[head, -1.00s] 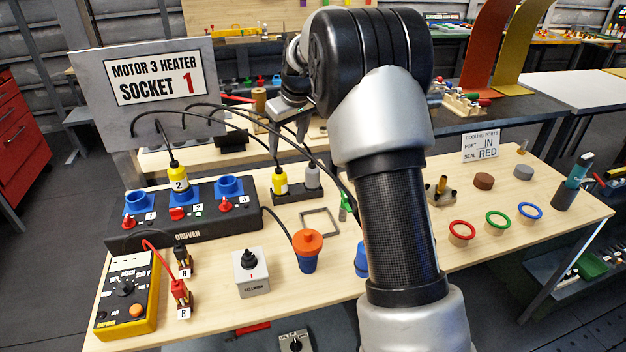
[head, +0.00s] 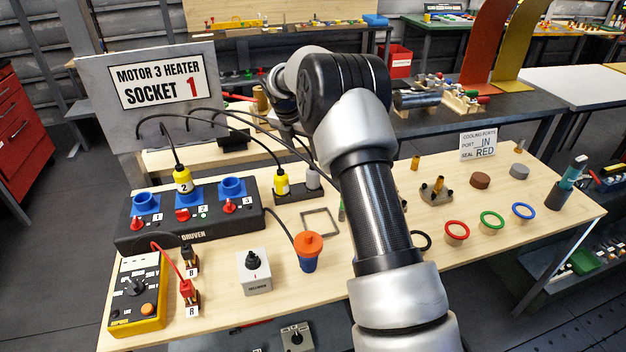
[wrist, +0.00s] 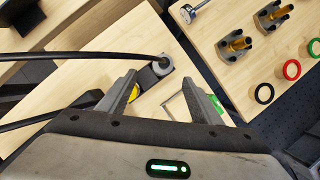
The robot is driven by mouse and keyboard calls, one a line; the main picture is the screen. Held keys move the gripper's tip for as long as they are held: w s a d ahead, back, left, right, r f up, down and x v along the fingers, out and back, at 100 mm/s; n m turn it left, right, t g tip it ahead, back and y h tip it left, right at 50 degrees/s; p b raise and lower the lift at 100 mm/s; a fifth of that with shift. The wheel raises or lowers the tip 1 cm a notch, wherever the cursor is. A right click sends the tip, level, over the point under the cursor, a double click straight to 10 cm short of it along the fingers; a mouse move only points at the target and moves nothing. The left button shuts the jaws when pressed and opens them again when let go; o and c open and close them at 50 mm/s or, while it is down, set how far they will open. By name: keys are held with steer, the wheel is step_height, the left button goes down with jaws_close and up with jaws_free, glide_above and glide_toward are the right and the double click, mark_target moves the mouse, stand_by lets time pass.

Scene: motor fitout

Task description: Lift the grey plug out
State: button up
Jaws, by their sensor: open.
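The grey plug (head: 313,178) stands in a dark holder (head: 291,196) beside a yellow plug (head: 281,182) in the head view. In the wrist view the grey plug (wrist: 161,66) has a black cable running off to the left. It sits just beyond the fingertips, roughly between them in the picture. My gripper (wrist: 160,80) is open and empty. The yellow plug (wrist: 103,97) is partly hidden by the left finger. In the head view the fingers are hard to make out behind the cables and my arm.
Black cables arch from the sign panel (head: 90,115) over the holder. A blue-socketed block (head: 190,234) with another yellow plug (head: 183,180) stands left. A square frame (head: 321,222) lies in front. An orange-topped blue cup (head: 308,262) stands nearer. Colored rings (head: 457,231) are right.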

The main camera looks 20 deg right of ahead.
mark_target(313, 172)
steer(key=x, duration=0.7)
steer(key=shift+s+d+p+x, duration=0.15)
steer(key=shift+p+x, duration=0.15)
steer(key=shift+x, duration=1.05)
steer(key=shift+s+d+p+x, duration=0.15)
steer(key=shift+p+x, duration=0.1)
steer(key=shift+x, duration=1.1)
steer(key=shift+c, duration=0.3)
steer(key=shift+a, duration=0.1)
steer(key=c, duration=1.2)
step_height(313, 172, up, 10)
steer(key=shift+b, duration=0.3)
